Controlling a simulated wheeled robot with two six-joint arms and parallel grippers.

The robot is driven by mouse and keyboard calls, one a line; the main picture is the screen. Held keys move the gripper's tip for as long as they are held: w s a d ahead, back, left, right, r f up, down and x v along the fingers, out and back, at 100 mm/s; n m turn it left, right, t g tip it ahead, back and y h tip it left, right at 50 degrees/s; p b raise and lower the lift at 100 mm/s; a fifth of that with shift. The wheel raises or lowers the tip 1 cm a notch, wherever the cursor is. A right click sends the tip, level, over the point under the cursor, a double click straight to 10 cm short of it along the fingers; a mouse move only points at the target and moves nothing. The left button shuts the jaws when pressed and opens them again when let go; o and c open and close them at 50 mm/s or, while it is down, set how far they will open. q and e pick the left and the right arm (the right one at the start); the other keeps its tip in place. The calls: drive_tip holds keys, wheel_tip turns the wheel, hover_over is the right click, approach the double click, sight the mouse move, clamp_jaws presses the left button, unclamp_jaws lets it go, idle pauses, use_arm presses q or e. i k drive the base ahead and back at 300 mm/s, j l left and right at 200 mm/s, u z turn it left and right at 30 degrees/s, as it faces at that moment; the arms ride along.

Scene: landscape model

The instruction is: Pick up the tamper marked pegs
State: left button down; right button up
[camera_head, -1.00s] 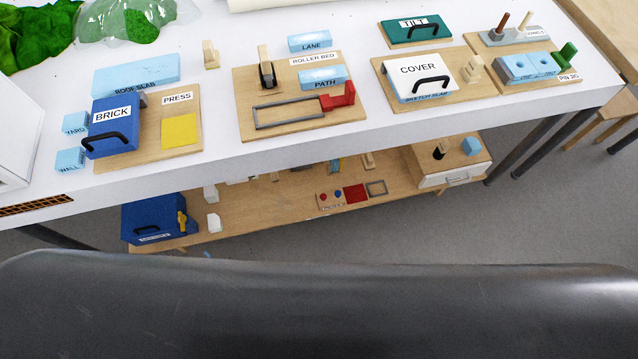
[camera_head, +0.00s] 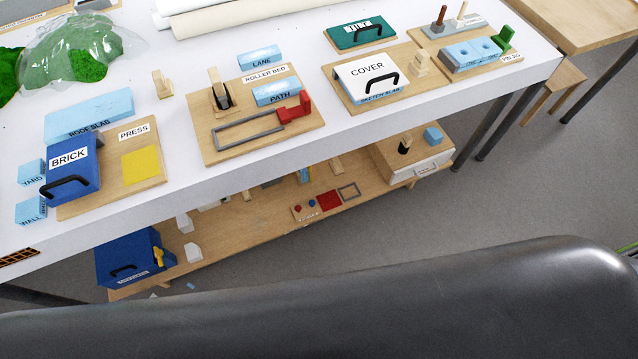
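I cannot make out a tamper marked pegs from any readable label. A small wooden block with an upright grip (camera_head: 161,85) stands on the white table (camera_head: 290,135) behind the press board. Neither of my grippers is in view.
The table also carries the blue brick press (camera_head: 74,170), the roller bed board (camera_head: 225,145), and a green tilt block (camera_head: 360,33). A lower wooden shelf (camera_head: 250,225) holds a blue box (camera_head: 128,258) and small parts.

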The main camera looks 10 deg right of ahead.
sight(405, 141)
drive_tip(key=z, duration=1)
